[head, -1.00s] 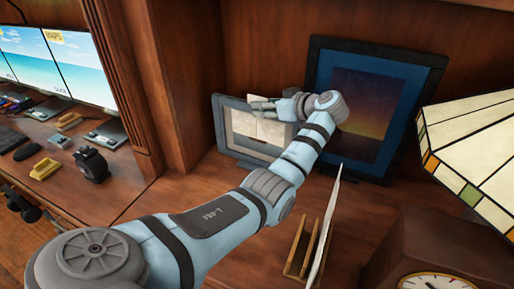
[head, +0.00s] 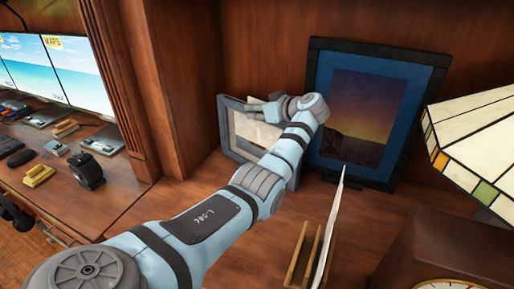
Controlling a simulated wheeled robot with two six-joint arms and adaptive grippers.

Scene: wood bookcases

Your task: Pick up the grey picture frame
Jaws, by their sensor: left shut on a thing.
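The grey picture frame (head: 243,130), with a pale picture inside, stands at the back of the wooden desk against the bookcase panel. It looks slightly turned and tilted. My left gripper (head: 266,109) reaches in from the lower left and is shut on the grey picture frame near its upper edge. My left wrist and forearm hide the frame's right part. My right gripper is not in view.
A larger dark blue picture frame (head: 368,110) stands close to the right. A wooden letter holder (head: 299,255) with a white sheet, a clock (head: 440,245) and a stained-glass lamp shade (head: 480,140) lie nearer right. Monitors (head: 55,65) stand at left beyond a wooden pillar.

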